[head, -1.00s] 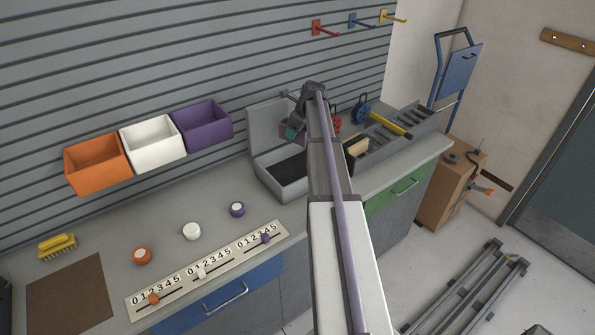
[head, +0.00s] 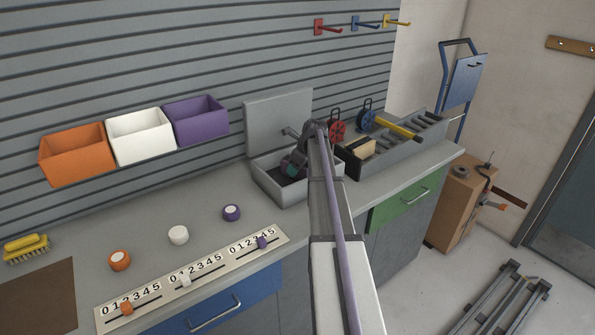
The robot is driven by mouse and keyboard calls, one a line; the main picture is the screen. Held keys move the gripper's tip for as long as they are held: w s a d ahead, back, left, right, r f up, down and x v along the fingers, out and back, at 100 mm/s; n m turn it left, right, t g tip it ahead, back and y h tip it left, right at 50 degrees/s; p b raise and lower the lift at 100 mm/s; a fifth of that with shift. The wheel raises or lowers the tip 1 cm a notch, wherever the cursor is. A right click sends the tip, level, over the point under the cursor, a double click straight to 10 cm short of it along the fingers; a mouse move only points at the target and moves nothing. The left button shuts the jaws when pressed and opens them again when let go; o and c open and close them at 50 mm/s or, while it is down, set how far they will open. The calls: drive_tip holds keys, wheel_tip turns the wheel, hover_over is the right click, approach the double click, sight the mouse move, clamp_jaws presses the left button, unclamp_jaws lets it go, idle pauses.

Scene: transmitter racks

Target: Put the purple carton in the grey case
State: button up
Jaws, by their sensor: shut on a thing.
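The grey case (head: 267,186) stands open on the counter, its lid (head: 275,115) raised at the back. My gripper (head: 296,160) is over the case and low, partly hidden by my arm. It is shut on the purple carton (head: 289,168), of which only a small dark purple and teal part shows. The carton appears at or just inside the mouth of the case. I cannot tell whether it touches the case floor.
Orange, white and purple bins (head: 140,136) hang on the slatted wall at left. A grey divided tray (head: 400,150) with reels and a yellow-handled tool stands to the right of the case. Round knobs (head: 178,235) and a slider strip (head: 190,280) lie on the counter at left.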

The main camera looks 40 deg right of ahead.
drive_tip(key=shift+f, duration=0.2)
drive_tip(key=o, duration=1.2)
drive_tip(key=shift+r, duration=0.15)
drive_tip(key=p+v, duration=1.1)
drive_tip(key=v, duration=0.1)
drive_tip(key=shift+r, duration=0.25)
drive_tip(key=shift+f, duration=0.1)
